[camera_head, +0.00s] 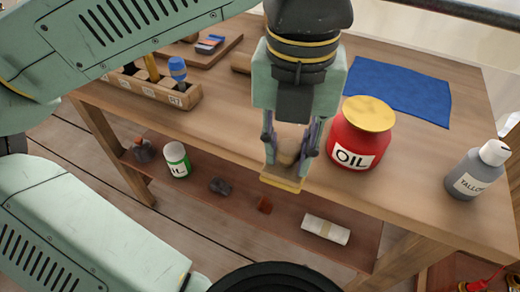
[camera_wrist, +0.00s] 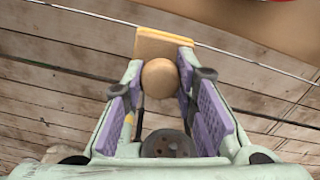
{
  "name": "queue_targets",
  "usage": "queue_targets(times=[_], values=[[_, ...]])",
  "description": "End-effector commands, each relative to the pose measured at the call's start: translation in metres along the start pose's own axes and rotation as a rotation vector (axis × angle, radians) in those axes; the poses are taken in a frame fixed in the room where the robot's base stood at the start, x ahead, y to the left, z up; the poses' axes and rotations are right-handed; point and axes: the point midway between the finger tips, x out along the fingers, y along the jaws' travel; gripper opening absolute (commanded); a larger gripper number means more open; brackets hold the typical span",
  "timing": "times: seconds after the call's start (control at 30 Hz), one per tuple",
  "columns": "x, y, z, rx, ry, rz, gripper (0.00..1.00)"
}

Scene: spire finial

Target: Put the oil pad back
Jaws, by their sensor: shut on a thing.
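My gripper (camera_head: 290,145) is shut on a pad with a round wooden knob and a flat yellow-edged base, which I take to be the oil pad (camera_head: 282,182). In the wrist view, my gripper (camera_wrist: 160,82) has its purple finger pads on either side of the knob (camera_wrist: 160,75), and the pad's tan base (camera_wrist: 163,43) shows beyond it. The pad is in the air at the bench's front edge, left of the red jar. The red jar (camera_head: 352,154) is labelled OIL, has a yellowish top and stands upright on the bench, apart from the pad.
A blue cloth (camera_head: 400,91) lies behind the jar. A grey TALLOW bottle (camera_head: 476,170) stands at the right. A wooden rack (camera_head: 150,90) with a blue-topped item (camera_head: 177,69) is at the left.

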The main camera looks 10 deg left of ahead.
Motion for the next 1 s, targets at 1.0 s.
queue_targets(times=[1.0], values=[[0.026, -0.003, 0.146, 0.055, 0.002, -0.001, 0.04]])
